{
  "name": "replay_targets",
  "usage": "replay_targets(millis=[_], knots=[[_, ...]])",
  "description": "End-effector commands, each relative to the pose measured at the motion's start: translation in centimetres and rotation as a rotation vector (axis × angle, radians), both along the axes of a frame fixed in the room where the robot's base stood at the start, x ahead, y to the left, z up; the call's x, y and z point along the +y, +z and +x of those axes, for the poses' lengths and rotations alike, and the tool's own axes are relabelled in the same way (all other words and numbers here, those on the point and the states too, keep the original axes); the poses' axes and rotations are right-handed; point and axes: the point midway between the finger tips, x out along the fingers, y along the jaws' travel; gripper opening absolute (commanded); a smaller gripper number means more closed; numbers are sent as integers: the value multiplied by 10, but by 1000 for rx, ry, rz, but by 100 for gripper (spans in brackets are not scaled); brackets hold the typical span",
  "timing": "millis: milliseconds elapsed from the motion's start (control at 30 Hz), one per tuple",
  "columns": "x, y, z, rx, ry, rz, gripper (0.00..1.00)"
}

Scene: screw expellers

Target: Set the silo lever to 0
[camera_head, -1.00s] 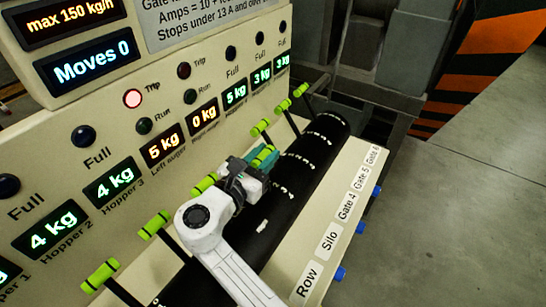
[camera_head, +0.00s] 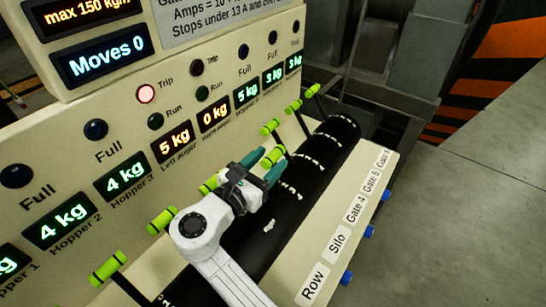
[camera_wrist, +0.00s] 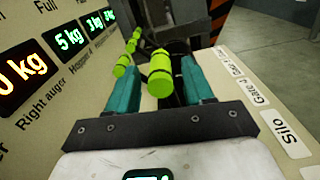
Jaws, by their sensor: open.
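The silo lever (camera_head: 273,157) has a bright green cylindrical handle with dark bands; by the order of the labels it is the one at my gripper. My gripper (camera_head: 269,162) is open, its two teal fingers near this handle. In the wrist view the handle (camera_wrist: 160,76) shows between the spread fingers of my gripper (camera_wrist: 161,85), with a visible gap on each side. I cannot tell how far down the fingers reach around it. The Silo label (camera_head: 338,243) is on the cream front panel. The lever's shaft and any position number for it are not readable.
Neighbouring green levers stand close on both sides, such as one nearer (camera_head: 161,220) and one farther (camera_head: 270,126). The display panel (camera_head: 125,145) rises on the left. Open floor (camera_head: 480,230) lies to the right.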

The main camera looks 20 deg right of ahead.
Motion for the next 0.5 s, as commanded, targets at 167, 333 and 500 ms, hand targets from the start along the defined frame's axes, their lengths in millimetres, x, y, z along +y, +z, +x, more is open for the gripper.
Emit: replay_targets(millis=[167,333,500], knots=[[31,-2,-21,0,4,0,52],[53,-2,-37,-1,3,0,52],[64,-1,-46,1,2,-1,52]])
